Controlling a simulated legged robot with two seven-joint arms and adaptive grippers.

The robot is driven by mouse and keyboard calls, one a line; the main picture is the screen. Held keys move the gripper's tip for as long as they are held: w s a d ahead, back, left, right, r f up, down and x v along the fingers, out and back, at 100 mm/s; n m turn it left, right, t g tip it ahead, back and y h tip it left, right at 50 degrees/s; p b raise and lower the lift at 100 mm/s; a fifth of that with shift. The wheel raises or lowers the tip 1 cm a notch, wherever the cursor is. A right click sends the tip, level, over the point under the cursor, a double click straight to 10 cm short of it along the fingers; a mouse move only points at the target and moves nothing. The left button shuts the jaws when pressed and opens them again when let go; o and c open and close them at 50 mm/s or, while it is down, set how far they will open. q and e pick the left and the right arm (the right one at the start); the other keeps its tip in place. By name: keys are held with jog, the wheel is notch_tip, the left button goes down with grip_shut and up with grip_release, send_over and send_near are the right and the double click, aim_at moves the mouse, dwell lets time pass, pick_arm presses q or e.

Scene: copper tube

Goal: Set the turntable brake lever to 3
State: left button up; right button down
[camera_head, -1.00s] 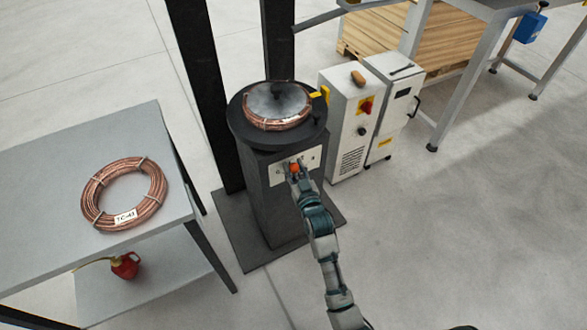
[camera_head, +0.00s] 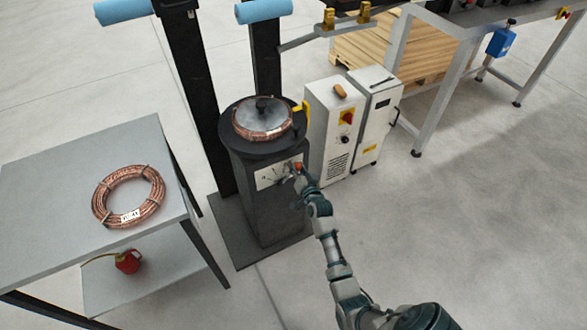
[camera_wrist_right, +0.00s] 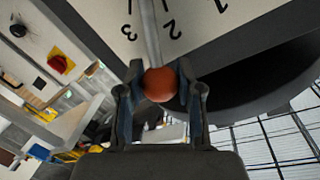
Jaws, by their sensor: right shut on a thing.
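The brake lever, a thin grey rod (camera_wrist_right: 149,30) with an orange-red knob (camera_wrist_right: 160,84), stands in front of a white number plate (camera_head: 268,176) on the dark turntable pedestal (camera_head: 275,214). In the right wrist view the rod passes between the plate's 2 and 3. My right gripper (camera_head: 300,174) is shut on the knob, with one finger on either side of it; it also shows in the right wrist view (camera_wrist_right: 160,88). The turntable (camera_head: 240,145) above carries a copper coil (camera_head: 262,133). My left gripper is not in view.
A grey table (camera_head: 60,185) at the left holds a tagged copper coil (camera_head: 128,196); a red can (camera_head: 128,262) is on its lower shelf. White cabinets (camera_head: 330,135) stand close to the right of the pedestal.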

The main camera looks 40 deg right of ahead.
jog(key=d, duration=0.1)
jog(key=m, duration=0.1)
jog(key=d+m, duration=0.1)
jog(key=shift+s+d+f, duration=0.25)
jog(key=shift+d+f, duration=0.05)
jog(key=shift+f, duration=0.1)
jog(key=shift+s+d+f+m+y, duration=0.15)
jog(key=shift+d+f+m+y, duration=0.15)
jog(key=shift+d+f+m, duration=0.45)
jog(key=shift+d+m, duration=0.05)
jog(key=shift+m, duration=0.2)
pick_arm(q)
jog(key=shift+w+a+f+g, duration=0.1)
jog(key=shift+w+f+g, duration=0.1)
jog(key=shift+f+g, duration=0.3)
pick_arm(e)
jog(key=shift+s, duration=0.1)
jog(key=c, duration=0.7)
grip_release()
jog(key=shift+d+f, duration=0.1)
jog(key=shift+f, duration=0.05)
jog(key=shift+c, duration=0.2)
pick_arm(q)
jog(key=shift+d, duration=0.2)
pick_arm(e)
jog(key=shift+d+f, duration=0.1)
jog(key=shift+f, duration=0.05)
